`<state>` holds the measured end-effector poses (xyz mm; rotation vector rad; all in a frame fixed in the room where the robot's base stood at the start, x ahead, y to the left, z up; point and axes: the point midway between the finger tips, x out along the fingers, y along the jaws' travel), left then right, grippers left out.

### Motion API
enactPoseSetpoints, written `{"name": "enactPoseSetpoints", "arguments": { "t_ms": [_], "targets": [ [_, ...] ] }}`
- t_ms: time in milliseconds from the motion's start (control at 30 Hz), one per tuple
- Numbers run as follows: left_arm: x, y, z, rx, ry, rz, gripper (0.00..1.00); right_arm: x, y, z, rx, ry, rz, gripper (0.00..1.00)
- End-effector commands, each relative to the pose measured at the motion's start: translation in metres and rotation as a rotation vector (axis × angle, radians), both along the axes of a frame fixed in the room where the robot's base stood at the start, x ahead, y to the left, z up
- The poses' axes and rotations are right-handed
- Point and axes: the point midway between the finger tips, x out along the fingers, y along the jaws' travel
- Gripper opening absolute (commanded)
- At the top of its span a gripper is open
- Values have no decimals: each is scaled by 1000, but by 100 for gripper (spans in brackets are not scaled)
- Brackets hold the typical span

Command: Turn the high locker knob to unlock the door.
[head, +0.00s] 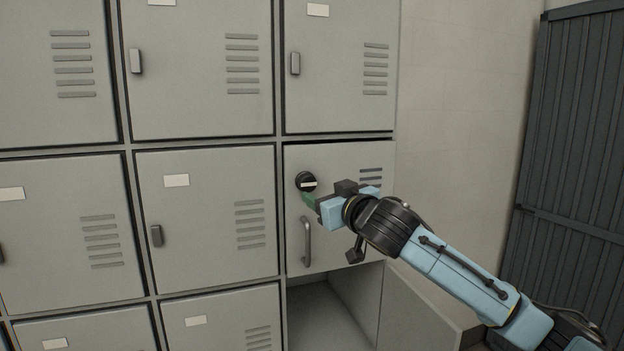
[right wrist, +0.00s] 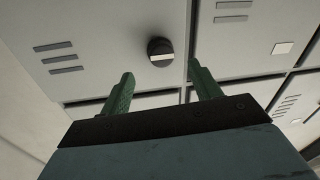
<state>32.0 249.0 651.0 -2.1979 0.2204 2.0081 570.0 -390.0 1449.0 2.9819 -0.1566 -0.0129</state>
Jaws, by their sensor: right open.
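The knob (head: 306,181) is round and black with a pale bar across it, on a grey locker door (head: 340,240) in the right column. In the right wrist view the knob (right wrist: 160,50) lies ahead of my right gripper, between the lines of its two green fingers. My right gripper (head: 307,199) is open and empty, close to the knob at its lower right in the head view. The right wrist view shows its fingers (right wrist: 158,80) spread apart, with the knob beyond their tips. My left gripper is not in view.
A bar handle (head: 307,240) sits below the knob on the same door. The compartment below (head: 318,318) is open, its door (head: 415,310) swung out to the right. Other grey lockers (head: 205,220) fill the left. A dark ribbed panel (head: 575,150) stands at the right.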

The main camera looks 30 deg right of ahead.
Motion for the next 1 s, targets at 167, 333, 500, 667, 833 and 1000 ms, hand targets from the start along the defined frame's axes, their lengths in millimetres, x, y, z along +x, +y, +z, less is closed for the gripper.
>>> {"name": "enactPoseSetpoints", "arguments": {
  "t_ms": [167, 333, 500, 667, 833, 1000],
  "targets": [
    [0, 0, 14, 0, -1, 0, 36, 31, -3, 3, 1, 0, 0, 63],
    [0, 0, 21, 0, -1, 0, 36, 53, -5, 2, 1, 0, 0, 63],
    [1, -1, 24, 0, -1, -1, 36, 65, -6, 1, 0, 0, 1, 63],
    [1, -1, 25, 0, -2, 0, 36, 68, -6, 0, -2, -1, 1, 63],
    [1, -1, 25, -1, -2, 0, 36, 68, -6, 0, -2, 0, 2, 63],
    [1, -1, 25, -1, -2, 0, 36, 68, -6, 0, -2, 0, 2, 44]
  ]
}}
